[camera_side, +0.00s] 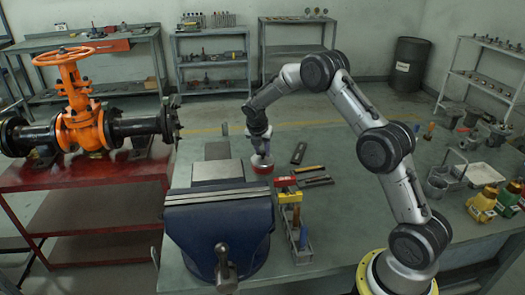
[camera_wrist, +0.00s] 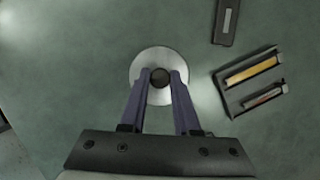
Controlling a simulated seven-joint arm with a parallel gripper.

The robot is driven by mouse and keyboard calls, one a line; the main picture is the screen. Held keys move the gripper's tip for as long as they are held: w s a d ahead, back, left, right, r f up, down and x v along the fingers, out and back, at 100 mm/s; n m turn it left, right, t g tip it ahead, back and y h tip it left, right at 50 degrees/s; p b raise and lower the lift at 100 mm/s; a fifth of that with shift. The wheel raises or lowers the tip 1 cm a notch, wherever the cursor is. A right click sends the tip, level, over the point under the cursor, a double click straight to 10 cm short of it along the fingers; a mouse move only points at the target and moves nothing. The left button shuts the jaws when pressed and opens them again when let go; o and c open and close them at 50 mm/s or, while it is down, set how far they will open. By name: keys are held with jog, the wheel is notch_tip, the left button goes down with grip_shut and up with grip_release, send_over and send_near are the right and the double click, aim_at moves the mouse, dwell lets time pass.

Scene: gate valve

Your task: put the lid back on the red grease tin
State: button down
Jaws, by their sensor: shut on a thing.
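The red grease tin (camera_side: 263,170) stands on the green bench behind the blue vise. My gripper (camera_side: 261,153) is right above it, pointing down. In the wrist view my gripper (camera_wrist: 161,75) is shut on the dark knob of the lid, with a finger on each side. The lid (camera_wrist: 150,96) is a round silver disc and looks level. It hides the tin in the wrist view. In the side view the lid is small and close over the tin; I cannot tell whether it touches the rim.
The blue vise (camera_side: 222,225) stands at the front. A dark tray (camera_wrist: 236,99) with yellow and red tools lies right of the tin. A dark flat object (camera_wrist: 226,22) lies behind it. A tool caddy (camera_side: 300,246) stands beside the vise. Bench left of the lid is clear.

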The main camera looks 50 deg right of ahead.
jog(key=shift+c, duration=0.4)
grip_release()
jog(key=shift+r, duration=3.5)
grip_shut()
